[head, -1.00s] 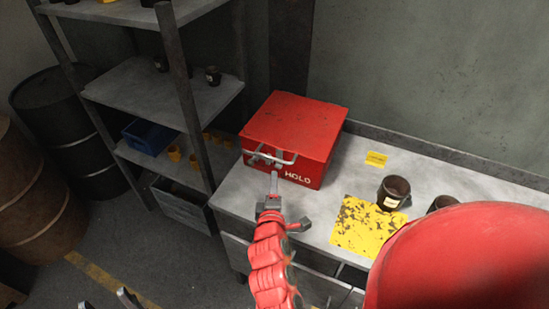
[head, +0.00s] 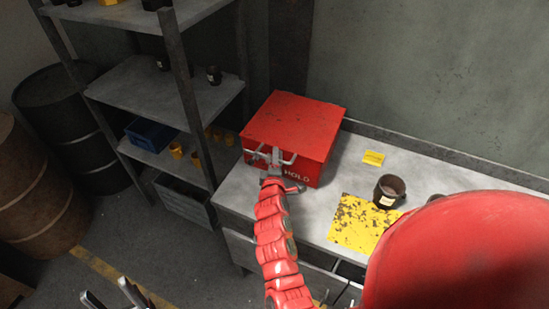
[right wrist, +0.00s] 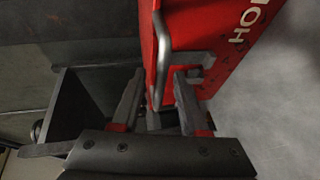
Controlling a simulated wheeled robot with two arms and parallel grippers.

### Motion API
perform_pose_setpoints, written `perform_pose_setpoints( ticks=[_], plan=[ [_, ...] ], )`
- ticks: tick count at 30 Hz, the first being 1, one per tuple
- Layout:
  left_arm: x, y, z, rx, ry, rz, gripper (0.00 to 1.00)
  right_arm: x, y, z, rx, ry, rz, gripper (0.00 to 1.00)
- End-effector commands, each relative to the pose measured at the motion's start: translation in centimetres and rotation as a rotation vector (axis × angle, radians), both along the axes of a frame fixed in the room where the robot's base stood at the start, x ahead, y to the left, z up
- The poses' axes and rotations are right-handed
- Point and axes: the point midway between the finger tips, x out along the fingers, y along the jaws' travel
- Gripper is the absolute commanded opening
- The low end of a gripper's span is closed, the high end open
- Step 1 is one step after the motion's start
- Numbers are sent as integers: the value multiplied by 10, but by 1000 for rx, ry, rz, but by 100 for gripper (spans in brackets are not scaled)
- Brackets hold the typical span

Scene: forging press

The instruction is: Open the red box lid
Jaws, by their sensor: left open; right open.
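The red box (head: 295,125) stands on the grey workbench with its lid shut. White lettering marks its front; part of it reads HOLD. A metal bar handle (head: 287,160) sticks out from the front, partly hidden by my right gripper. My right gripper (head: 284,171) is open at the box front. In the right wrist view, the handle (right wrist: 163,60) reaches down between the open fingers (right wrist: 158,80); I cannot tell whether they touch it. My left gripper (head: 112,297) is open and empty at the bottom left, far from the box.
A metal shelf (head: 160,95) stands close to the left. Dark and rusty barrels (head: 65,120) stand beyond it.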

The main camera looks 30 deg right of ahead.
Motion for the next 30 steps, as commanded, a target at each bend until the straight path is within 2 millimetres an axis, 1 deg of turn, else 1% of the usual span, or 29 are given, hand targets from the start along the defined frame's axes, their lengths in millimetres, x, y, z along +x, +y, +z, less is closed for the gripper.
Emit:
perform_pose_setpoints(
  ticks=[4,5,9,11,12,30],
  plan=[
    [0,0,0,0,0,0,61,0,0,0,0,0,0,43],
    [0,0,0,0,0,0,61,0,0,0,0,0,0,40],
    [0,0,0,0,0,0,61,0,0,0,0,0,0,15],
    [0,0,0,0,0,0,61,0,0,0,0,0,0,4],
    [0,0,0,0,0,0,61,0,0,0,0,0,1,0],
    [0,0,0,0,0,0,61,0,1,0,0,0,1,0]
  ],
)
